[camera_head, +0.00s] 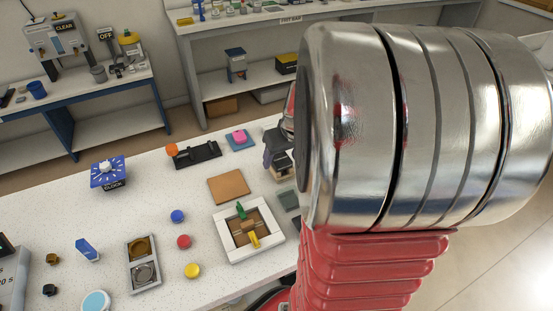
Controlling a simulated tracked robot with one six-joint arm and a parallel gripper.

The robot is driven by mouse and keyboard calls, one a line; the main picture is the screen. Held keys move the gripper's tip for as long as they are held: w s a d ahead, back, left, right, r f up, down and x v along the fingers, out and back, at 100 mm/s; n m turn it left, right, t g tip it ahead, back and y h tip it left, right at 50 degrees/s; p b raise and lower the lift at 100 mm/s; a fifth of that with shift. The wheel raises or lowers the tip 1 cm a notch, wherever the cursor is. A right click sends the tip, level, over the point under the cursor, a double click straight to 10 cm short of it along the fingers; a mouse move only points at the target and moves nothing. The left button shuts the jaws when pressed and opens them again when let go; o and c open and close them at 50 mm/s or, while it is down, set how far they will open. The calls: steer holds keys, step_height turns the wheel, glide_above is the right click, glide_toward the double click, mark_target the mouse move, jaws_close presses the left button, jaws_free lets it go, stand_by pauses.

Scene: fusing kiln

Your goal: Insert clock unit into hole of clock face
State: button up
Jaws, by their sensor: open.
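The clock face (95,182) is a blue slanted block with white marks and a dark front labelled "CLOCK". It stands on the speckled white table at the left. A pale round piece (105,168) is at its middle; I cannot tell whether this is the clock unit or how deep it sits. My gripper (281,172) is a dark shape at the table's middle right, partly hidden behind my large metal arm link. It is open and well to the right of the clock face. Whether anything lies between its fingers is too small to tell.
A white square frame (274,248) with green and yellow pieces, a brown board (228,187), a black fixture (198,155) and a two-well tray (131,268) lie on the table. Blue (177,216), red (184,241) and yellow (192,270) discs lie between. My arm hides the right side.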

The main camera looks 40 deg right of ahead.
steer(key=shift+c, duration=0.5)
steer(key=c, duration=1.1)
